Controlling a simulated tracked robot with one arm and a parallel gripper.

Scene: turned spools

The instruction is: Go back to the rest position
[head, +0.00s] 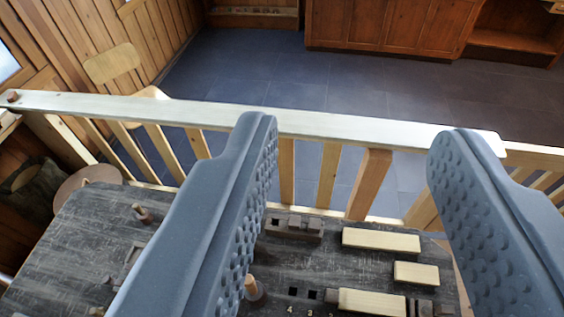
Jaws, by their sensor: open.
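My gripper (357,135) is open and empty. Its two grey fingers with dimpled inner pads reach forward and stand wide apart over a dark, worn tabletop (75,235). Between the fingers I see the far part of the tabletop, a pale wooden railing and the floor behind it. The left finger hides the middle of the tabletop, and the right finger covers part of the railing.
Pale wooden blocks (381,241) and a dark slotted piece (293,226) lie on the tabletop. Small turned pegs (252,288) stand there too. The railing (330,125) runs across behind it. Beyond are a chair (112,63), open blue floor (270,70) and wooden cabinets (385,25).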

